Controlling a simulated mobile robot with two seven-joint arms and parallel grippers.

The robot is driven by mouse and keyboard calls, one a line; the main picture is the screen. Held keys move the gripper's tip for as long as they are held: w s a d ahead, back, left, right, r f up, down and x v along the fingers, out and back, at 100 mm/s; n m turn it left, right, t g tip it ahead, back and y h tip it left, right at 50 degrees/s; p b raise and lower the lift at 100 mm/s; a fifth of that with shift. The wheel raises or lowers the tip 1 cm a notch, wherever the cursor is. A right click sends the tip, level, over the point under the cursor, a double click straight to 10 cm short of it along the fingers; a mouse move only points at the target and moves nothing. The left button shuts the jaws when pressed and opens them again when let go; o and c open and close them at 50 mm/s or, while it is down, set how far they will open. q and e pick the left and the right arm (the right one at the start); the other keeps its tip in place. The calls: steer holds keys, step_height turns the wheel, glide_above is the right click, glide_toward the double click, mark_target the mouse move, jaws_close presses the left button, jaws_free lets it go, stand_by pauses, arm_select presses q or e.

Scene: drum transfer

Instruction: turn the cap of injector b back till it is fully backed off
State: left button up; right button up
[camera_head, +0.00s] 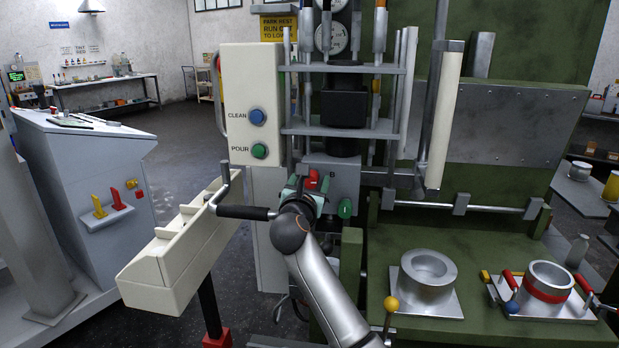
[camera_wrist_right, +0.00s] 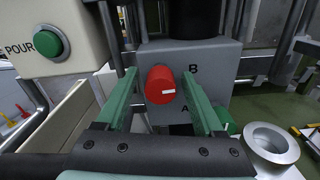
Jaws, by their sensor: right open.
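A red cap (camera_head: 312,180) sits on the front of a grey block (camera_head: 343,180) under the machine's column. In the right wrist view the red cap (camera_wrist_right: 160,85), with a small white mark, lies between the two green fingers of my right gripper (camera_wrist_right: 160,74). The fingers are open, one on each side with a gap; contact does not show. The letter B is above right of this cap and a letter A is partly visible below it. A green cap (camera_head: 345,208) is lower right, partly hidden behind a finger in the wrist view (camera_wrist_right: 230,128). My left gripper is not in view.
A panel (camera_head: 251,105) with a blue CLEAN and a green POUR button stands left of the block. A black-gripped handle (camera_head: 245,212) and a cream trough (camera_head: 165,265) are close left of my right arm. A grey pot (camera_head: 428,270) and a red-banded pot (camera_head: 549,283) stand right.

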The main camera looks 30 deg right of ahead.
jaws_close()
stand_by(0.6)
